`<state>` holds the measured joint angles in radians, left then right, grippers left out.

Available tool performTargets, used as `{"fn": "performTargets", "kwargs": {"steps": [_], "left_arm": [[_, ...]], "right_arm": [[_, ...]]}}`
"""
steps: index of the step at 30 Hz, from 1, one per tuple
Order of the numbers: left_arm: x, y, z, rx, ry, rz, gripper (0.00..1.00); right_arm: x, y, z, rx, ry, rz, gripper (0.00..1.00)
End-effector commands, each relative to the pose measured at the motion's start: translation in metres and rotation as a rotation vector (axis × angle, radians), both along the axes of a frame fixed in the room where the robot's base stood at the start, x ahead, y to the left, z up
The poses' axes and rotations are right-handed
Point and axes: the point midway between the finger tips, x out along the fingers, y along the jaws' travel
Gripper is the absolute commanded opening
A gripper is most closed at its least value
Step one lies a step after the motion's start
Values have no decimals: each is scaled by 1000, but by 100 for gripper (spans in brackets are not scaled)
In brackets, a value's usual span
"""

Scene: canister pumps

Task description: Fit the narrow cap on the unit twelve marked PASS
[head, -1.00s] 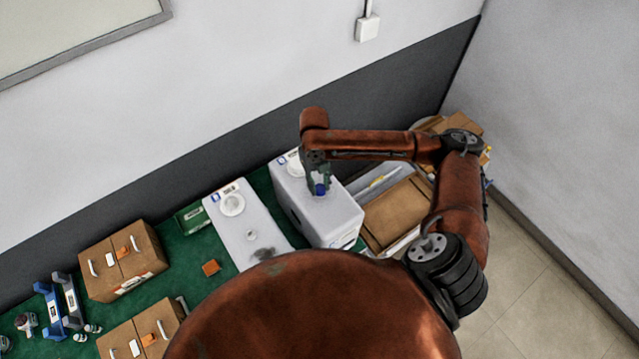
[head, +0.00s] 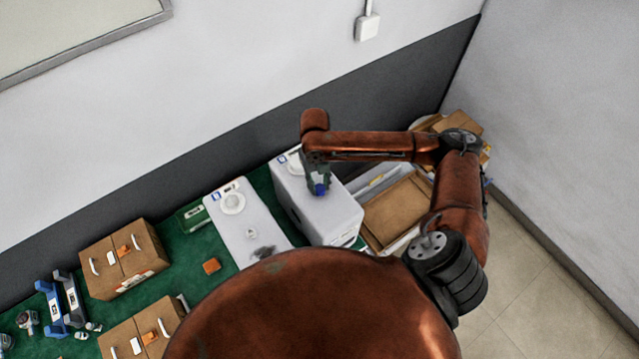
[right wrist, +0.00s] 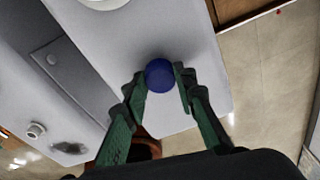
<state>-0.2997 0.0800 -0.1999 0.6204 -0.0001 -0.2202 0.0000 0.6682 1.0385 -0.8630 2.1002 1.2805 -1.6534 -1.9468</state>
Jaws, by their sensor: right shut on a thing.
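A blue cap (right wrist: 160,75) sits between the fingertips of my right gripper (right wrist: 160,84) in the right wrist view. The gripper is shut on it, over the top of a tall white unit (right wrist: 200,50). In the head view, the right gripper (head: 319,186) and the blue cap (head: 320,190) are near the front part of the same white unit (head: 340,215). I cannot tell whether the cap touches the unit's top or what lies beneath it. No PASS mark or number is readable. My left gripper is not in view.
A lower white unit (head: 225,225) with a round white fitting (head: 232,203) stands to the left. Brown boxes (head: 125,260) and an orange block (head: 211,265) lie on the green mat (head: 190,245). An open brown carton (head: 400,210) is right of the tall unit.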

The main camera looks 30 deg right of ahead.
Motion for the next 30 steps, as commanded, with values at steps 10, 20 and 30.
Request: {"fn": "performTargets", "kwargs": {"steps": [10,20,30], "left_arm": [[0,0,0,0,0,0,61],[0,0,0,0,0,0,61],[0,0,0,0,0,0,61]], "right_arm": [[0,0,0,0,0,0,31],[0,0,0,0,0,0,46],[0,0,0,0,0,0,60]]}}
